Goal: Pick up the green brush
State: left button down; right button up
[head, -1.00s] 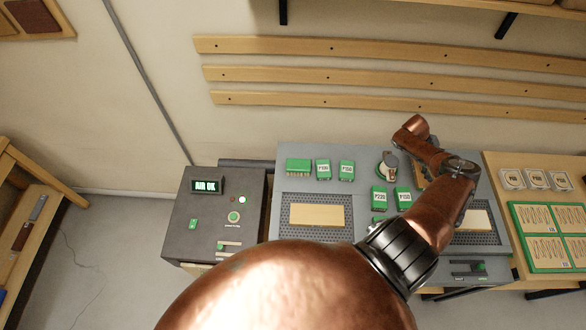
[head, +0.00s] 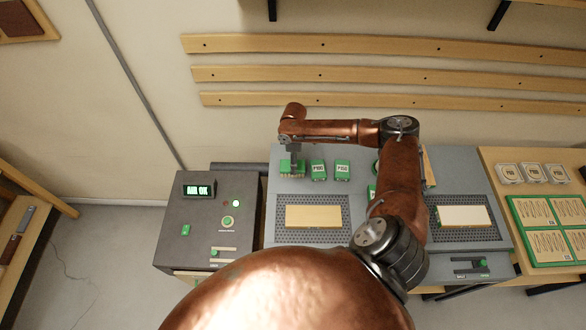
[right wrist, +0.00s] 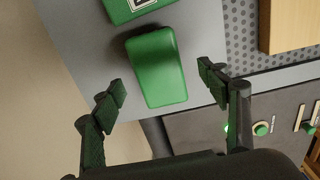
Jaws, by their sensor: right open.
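The green brush (head: 291,169) lies at the back left of the grey bench top, its top partly covered by my right gripper (head: 292,158). In the right wrist view the brush (right wrist: 157,68) is a plain green block with rounded edges. The right gripper's fingers (right wrist: 165,92) are open, one to each side of the brush's near end, with gaps between them and the brush. The gripper is empty. My left gripper is in neither view.
Green labelled blocks (head: 318,169) stand just right of the brush; one (right wrist: 125,8) is close by in the wrist view. A wooden board (head: 313,216) lies on a perforated panel in front. A dark control box (head: 205,237) reading AIR OK stands to the left.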

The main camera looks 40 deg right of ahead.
jog(key=f, duration=0.3)
jog(key=f+p, duration=0.1)
jog(key=f, duration=0.1)
jog(key=shift+w+a+f, duration=0.1)
jog(key=shift+w+f, duration=0.15)
jog(key=shift+f, duration=0.05)
jog(key=shift+c, duration=0.6)
jog(key=c, duration=1.2)
